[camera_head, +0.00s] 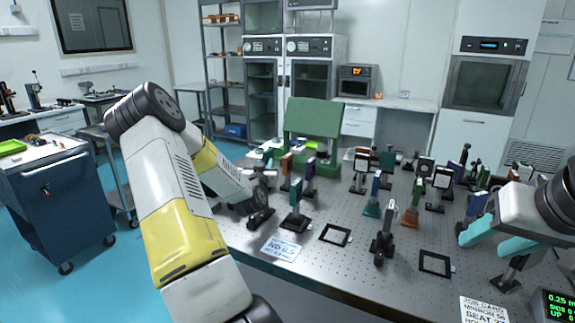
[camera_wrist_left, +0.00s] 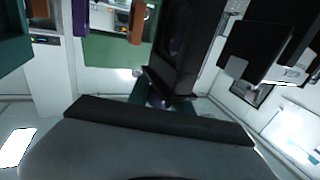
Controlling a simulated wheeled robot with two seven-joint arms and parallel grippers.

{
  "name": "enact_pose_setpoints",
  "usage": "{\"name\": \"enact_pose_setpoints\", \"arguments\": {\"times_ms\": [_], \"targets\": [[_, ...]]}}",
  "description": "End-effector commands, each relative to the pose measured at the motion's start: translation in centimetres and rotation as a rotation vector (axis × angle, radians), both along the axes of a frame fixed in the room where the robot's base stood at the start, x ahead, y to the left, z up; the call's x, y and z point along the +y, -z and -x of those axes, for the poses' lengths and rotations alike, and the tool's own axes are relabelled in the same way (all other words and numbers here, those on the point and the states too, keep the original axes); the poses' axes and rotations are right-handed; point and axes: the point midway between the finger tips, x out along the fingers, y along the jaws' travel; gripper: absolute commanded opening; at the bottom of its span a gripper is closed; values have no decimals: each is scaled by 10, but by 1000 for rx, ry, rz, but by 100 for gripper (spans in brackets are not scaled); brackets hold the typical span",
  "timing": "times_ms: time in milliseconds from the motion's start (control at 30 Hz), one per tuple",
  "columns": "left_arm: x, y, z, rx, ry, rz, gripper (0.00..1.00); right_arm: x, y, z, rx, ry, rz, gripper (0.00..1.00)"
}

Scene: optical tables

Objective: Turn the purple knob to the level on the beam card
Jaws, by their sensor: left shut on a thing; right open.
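My left gripper (camera_head: 262,216) is low over the optical table, left of a dark post mount (camera_head: 294,222); its forearm hides much of what is around it. In the left wrist view a small purple patch, which looks like the purple knob (camera_wrist_left: 157,102), shows at the lower end of a dark upright part. My left gripper is shut on it, though the contact is mostly hidden. The beam card (camera_head: 282,249), reading "ND 0.5", lies flat near the table's front edge. My right gripper (camera_head: 492,243), with teal fingers, is open at the right.
The perforated table (camera_head: 330,275) carries several optic mounts in its middle and right. A green housing (camera_head: 312,122) stands behind. Two black square frames (camera_head: 335,235) lie at the front. A job card (camera_head: 482,310) and a small display (camera_head: 556,303) are at lower right.

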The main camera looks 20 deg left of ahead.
Motion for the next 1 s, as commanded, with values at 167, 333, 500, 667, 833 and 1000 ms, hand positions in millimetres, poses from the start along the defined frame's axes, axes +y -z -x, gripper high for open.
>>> {"name": "enact_pose_setpoints", "arguments": {"times_ms": [167,333,500,667,833,1000], "targets": [[0,-1,0,0,-131,-3,0,0,0,0,0,0,0,48],[4,-1,2,-1,-263,-3,0,0,0,0,0,0,0,48],[7,-1,4,-3,-375,-2,0,0,0,0,0,0,0,48],[10,-1,6,-2,-451,-1,0,0,0,0,0,0,0,48],[12,-1,7,-2,-498,-1,0,0,0,0,0,0,0,48],[13,-1,8,-1,-515,0,0,0,0,0,0,0,0,48]]}}
